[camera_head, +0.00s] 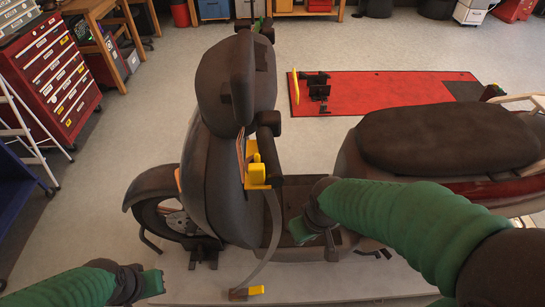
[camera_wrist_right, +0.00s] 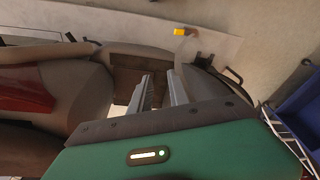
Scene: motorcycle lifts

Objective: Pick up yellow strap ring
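A yellow buckle (camera_head: 258,168) sits at the scooter's handlebar, and a grey strap (camera_head: 273,225) runs down from it. The strap's lower end has a small yellow piece (camera_head: 256,290) low over the light platform; I cannot tell which yellow part is the ring. A yellow piece also shows at the top of the right wrist view (camera_wrist_right: 180,32). My right gripper (camera_head: 305,230) is over the scooter's footwell, right of the strap. Its fingers (camera_wrist_right: 160,88) are apart with nothing visible between them. My left gripper (camera_head: 145,284) is at lower left, away from the strap; its finger opening is unclear.
The dark scooter (camera_head: 215,165) with its seat (camera_head: 450,138) fills the middle and right. A red mat (camera_head: 385,94) lies behind it. A red tool cabinet (camera_head: 52,75) and a blue cart (camera_head: 12,185) stand at left. Floor between cabinet and scooter is clear.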

